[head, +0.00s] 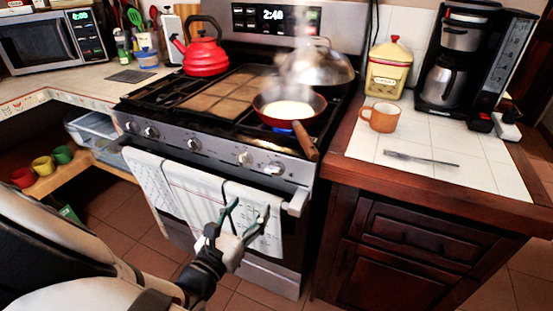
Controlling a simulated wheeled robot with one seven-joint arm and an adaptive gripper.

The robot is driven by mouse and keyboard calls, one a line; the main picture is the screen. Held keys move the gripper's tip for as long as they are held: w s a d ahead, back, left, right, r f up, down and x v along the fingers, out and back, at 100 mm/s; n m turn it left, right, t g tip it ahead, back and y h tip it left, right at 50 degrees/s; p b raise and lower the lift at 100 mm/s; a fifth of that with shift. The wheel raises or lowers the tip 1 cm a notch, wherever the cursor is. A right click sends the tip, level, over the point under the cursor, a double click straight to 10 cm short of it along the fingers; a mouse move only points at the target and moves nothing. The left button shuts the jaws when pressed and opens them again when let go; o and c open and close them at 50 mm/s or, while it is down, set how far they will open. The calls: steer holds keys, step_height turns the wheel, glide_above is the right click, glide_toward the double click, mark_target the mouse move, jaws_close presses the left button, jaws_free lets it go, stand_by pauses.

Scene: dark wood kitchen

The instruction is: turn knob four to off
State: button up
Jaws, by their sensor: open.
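The stove's front panel (215,152) carries several round knobs in a row. Counted from the left, knob four (244,158) sits right of the panel's middle, and another knob (273,169) is to its right. Their pointer marks are too small to read. A blue flame (283,128) shows under a red pan (303,124) on the front right burner. My gripper (250,207) is open and empty, its fingers pointing up, below knob four and in front of the oven door towels. It appears clear of the knobs.
White towels (180,195) hang on the oven handle (296,203). The pan's brown handle (307,146) sticks out over the panel near the rightmost knob. Steam rises from the pan. A red kettle (206,57) stands at the back left. A dark wood cabinet (385,240) is at right.

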mark_target(273, 174)
steer(key=b+x, duration=0.1)
steer(key=x, duration=1.2)
steer(key=shift+w+b, duration=0.25)
steer(key=shift+b, duration=0.05)
steer(key=c, duration=1.1)
